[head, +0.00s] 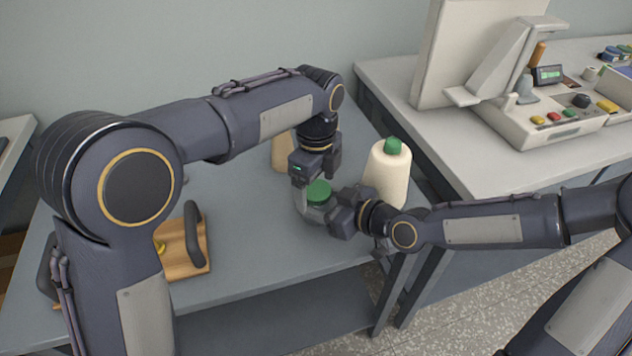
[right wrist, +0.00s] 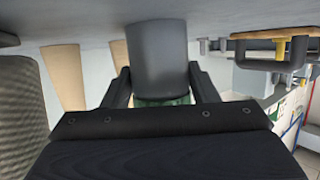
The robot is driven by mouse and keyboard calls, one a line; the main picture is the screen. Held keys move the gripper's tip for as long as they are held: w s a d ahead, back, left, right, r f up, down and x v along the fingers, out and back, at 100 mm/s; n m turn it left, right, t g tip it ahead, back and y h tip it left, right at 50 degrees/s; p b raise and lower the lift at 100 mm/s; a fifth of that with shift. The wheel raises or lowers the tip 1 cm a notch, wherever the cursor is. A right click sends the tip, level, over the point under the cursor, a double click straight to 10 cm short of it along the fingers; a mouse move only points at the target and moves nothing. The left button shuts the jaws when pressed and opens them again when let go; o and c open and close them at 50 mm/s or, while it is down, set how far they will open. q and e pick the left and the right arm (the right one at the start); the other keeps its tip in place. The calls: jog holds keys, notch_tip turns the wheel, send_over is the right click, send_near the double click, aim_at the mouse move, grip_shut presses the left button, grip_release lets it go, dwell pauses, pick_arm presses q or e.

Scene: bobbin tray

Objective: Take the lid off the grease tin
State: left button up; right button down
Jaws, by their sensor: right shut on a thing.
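The grease tin has a green lid (head: 318,191) on its grey body, which shows in the right wrist view (right wrist: 159,55) upside down, with a strip of green at its lower end. My right gripper (head: 325,208) comes in from the right and is shut on the tin, one finger on each side. My left gripper (head: 316,180) points down from above, right at the lid. Its fingertips are too small and partly hidden, so I cannot tell whether they grip the lid. The lid appears to sit on the tin.
A cream thread cone (head: 387,178) with a green top stands close behind my right gripper. A tan cone (head: 281,153) stands behind my left gripper. A wooden board (head: 180,262) with a dark handle lies at left. The blue-grey table (head: 250,265) is clear in front.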

pick_arm(q)
jog(key=shift+r, duration=0.1)
notch_tip(320, 180, up, 4)
jog(key=shift+r, duration=0.15)
jog(key=shift+c, duration=0.3)
notch_tip(320, 180, up, 3)
jog(key=m, duration=0.3)
jog(key=shift+f, duration=3.8)
jog(key=c, duration=1)
jog(key=n, duration=0.3)
jog(key=shift+c, duration=0.2)
jog(key=o, duration=1.1)
jog(key=shift+r, duration=0.1)
